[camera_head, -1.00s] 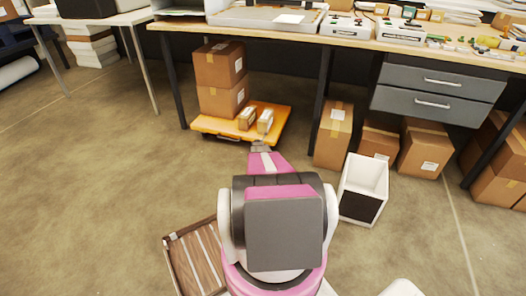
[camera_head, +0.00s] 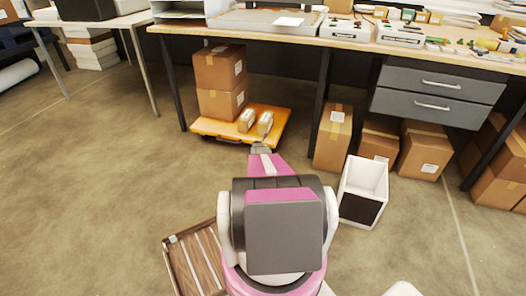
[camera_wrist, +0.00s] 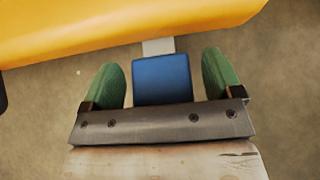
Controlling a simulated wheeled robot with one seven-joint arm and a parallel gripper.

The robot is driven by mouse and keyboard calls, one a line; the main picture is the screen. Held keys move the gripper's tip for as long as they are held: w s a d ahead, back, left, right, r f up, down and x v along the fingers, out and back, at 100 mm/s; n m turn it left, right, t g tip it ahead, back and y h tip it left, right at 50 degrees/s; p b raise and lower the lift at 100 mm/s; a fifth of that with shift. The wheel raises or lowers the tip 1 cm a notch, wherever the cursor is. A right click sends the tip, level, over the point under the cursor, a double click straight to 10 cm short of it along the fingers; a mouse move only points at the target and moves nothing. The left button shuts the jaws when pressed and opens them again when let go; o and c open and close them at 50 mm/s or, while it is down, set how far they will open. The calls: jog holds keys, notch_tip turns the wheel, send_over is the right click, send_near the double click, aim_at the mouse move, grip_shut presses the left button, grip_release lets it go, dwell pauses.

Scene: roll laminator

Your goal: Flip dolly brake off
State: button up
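The orange dolly (camera_head: 281,114) stands on the floor under the workbench, carrying two stacked cartons and two small boxes. Its edge (camera_wrist: 130,28) crosses the top of the wrist view. A blue brake tab (camera_wrist: 162,80) on a pale bracket (camera_wrist: 158,46) sticks out from under that edge. My gripper (camera_wrist: 164,80) is open, with one green finger on each side of the blue tab and visible gaps between them. In the head view my gripper (camera_head: 261,149) is at the dolly's front edge; the tab cannot be made out there.
Stacked cartons (camera_head: 220,70) fill the dolly's left part. A bench leg (camera_head: 320,105) and cartons (camera_head: 333,135) stand to its right. A white open bin (camera_head: 363,190) is at my arm's right, a wooden slatted crate (camera_head: 195,262) at lower left. Floor to the left is clear.

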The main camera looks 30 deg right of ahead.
jog(key=v, duration=1)
jog(key=shift+s+a+r, duration=0.15)
jog(key=shift+a+r, duration=0.05)
jog(key=shift+r, duration=0.1)
